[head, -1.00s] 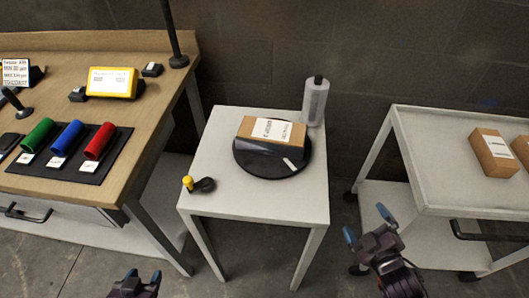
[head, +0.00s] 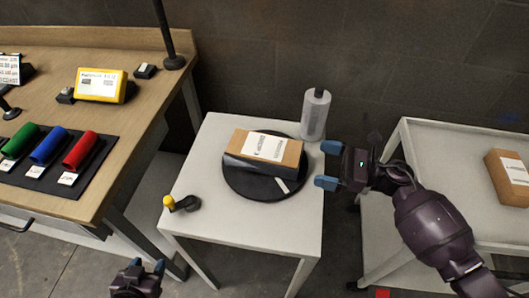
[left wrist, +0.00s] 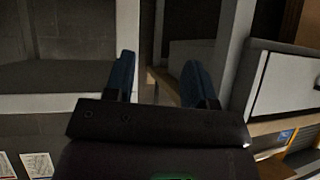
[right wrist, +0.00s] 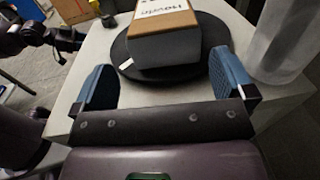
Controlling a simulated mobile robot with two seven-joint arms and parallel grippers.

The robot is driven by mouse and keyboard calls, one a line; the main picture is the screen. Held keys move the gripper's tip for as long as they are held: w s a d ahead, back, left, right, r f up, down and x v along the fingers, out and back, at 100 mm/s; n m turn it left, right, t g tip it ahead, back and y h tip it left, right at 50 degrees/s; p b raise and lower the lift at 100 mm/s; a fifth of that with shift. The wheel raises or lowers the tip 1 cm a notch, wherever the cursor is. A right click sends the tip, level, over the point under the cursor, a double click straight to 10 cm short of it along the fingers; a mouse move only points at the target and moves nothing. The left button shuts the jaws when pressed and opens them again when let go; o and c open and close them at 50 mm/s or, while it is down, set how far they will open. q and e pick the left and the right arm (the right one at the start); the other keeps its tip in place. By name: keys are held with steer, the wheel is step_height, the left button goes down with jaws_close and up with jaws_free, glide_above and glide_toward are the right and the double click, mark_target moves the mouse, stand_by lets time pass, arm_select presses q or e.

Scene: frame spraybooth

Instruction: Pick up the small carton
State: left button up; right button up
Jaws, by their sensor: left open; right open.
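A small brown carton (head: 264,148) with a white label lies on a round black turntable (head: 240,185) on the white table (head: 215,220). It also shows in the right wrist view (right wrist: 165,38), ahead of the fingers. My right gripper (head: 326,165) is open and empty at the table's right edge, to the right of the carton and apart from it. My left gripper (head: 146,267) is open and empty, low in front of the table's left side. In the left wrist view its fingers (left wrist: 157,80) face furniture legs and a drawer.
A grey-white bottle (head: 315,114) stands at the table's back right corner, near my right gripper. A yellow-knobbed black item (head: 182,203) lies at the front left. A workbench (head: 130,160) is at left. A trolley (head: 425,150) with another carton (head: 508,177) is at right.

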mark_target(291, 152)
steer(key=x, duration=0.7)
steer(key=p+x, duration=0.1)
steer(key=shift+w+a+r, duration=0.15)
steer(key=shift+w+r, duration=0.1)
steer(key=shift+a, duration=0.2)
steer(key=c, duration=1)
steer(key=shift+r+p, duration=1.65)
steer(key=shift+r, duration=8.35)
steer(key=shift+d, duration=0.15)
